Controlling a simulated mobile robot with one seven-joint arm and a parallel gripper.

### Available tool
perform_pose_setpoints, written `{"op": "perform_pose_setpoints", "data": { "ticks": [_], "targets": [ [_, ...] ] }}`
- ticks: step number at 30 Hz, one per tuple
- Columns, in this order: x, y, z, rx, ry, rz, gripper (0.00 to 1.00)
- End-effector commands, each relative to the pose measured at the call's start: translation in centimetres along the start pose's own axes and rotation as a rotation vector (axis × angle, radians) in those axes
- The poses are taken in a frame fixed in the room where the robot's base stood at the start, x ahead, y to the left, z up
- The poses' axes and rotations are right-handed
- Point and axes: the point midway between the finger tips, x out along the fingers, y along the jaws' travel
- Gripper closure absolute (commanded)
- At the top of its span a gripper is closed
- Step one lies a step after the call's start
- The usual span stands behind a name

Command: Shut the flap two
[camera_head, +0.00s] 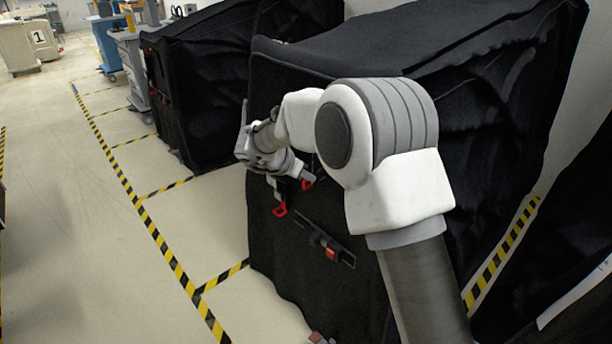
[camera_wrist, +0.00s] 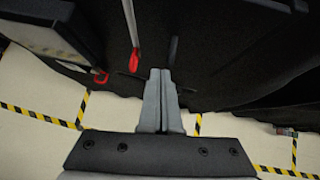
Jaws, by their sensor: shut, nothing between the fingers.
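The nearest cart wears a black fabric cover (camera_head: 400,60) that hangs down its front like a flap. No number shows on it, so I cannot tell which flap is two. My gripper (camera_head: 307,179) is at the front of this cover, its fingers together and empty. In the wrist view my gripper (camera_wrist: 160,74) points at the dark cloth, with red pulls (camera_wrist: 134,61) to its left; I cannot tell whether it touches. A red loop (camera_head: 280,210) hangs just below it in the head view. My arm hides part of the cover.
A second black-covered cart (camera_head: 205,85) stands behind to the left. Blue-grey carts (camera_head: 105,45) and a white unit marked 1 (camera_head: 38,38) are farther back. Yellow-black tape (camera_head: 150,225) marks the floor. The aisle at left is clear. Another dark cover (camera_head: 570,270) is at lower right.

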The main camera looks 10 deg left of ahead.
Motion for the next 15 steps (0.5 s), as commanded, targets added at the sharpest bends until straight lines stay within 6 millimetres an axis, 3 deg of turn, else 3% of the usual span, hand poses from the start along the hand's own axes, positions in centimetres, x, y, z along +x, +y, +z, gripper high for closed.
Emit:
{"op": "perform_pose_setpoints", "data": {
  "ticks": [15],
  "targets": [
    [0.56, 0.37, 0.57, -0.002, -0.001, 0.003, 1.00]
  ]
}}
